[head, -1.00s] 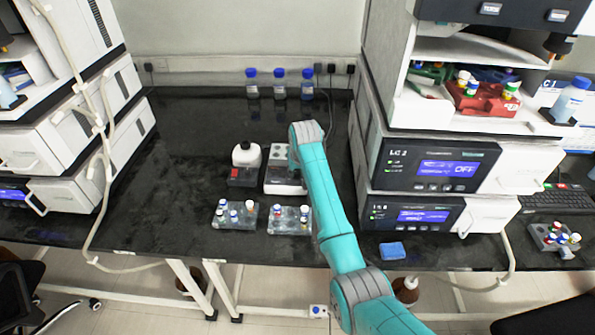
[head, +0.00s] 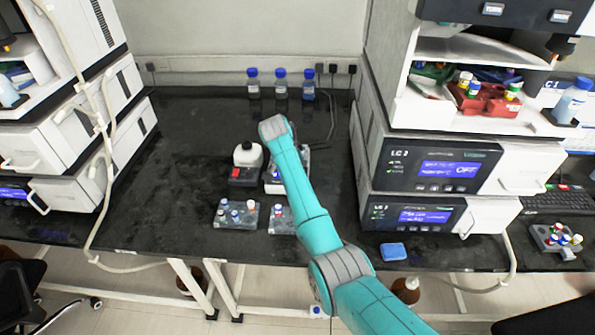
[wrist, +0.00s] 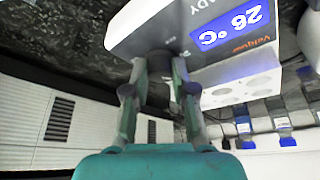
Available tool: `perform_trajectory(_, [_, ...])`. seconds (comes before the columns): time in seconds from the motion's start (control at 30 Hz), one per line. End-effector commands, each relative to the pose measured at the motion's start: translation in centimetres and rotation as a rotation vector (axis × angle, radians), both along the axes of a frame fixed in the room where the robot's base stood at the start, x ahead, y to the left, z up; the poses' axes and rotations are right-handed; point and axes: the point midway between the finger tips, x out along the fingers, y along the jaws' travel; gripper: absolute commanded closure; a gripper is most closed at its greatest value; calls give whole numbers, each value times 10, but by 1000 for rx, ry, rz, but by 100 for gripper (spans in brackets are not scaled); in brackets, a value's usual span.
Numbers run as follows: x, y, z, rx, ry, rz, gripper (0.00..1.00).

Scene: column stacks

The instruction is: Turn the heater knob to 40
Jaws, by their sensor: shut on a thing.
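The heater is a white box (wrist: 150,22) with a blue display (wrist: 232,30) reading 26 °C, seen upside down in the wrist view. Its dark round knob (wrist: 158,60) sits on the front face beside the display. My gripper (wrist: 161,72) has its two fingers on either side of the knob and is shut on it. In the head view, the heater (head: 271,186) is mostly hidden behind my arm, and so are the knob and my gripper. The mark the knob points to cannot be read.
Blue-capped bottles (head: 281,92) stand at the back. The LC stack (head: 430,165) is on the right. The bench left is clear.

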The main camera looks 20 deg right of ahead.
Motion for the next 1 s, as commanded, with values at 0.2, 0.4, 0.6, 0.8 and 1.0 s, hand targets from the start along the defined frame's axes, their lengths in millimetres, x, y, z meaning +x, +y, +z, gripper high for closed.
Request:
perform_trajectory(0.2, [1, 1, 1, -1, 1, -203, 100])
perform_trajectory(0.4, [2, 1, 0, 0, 3, -376, 100])
perform_trajectory(0.6, [2, 1, 1, 1, 2, -513, 100])
perform_trajectory(0.8, [3, 1, 0, 1, 2, -600, 100])
perform_trajectory(1.0, [3, 1, 0, 2, 0, -644, 100])
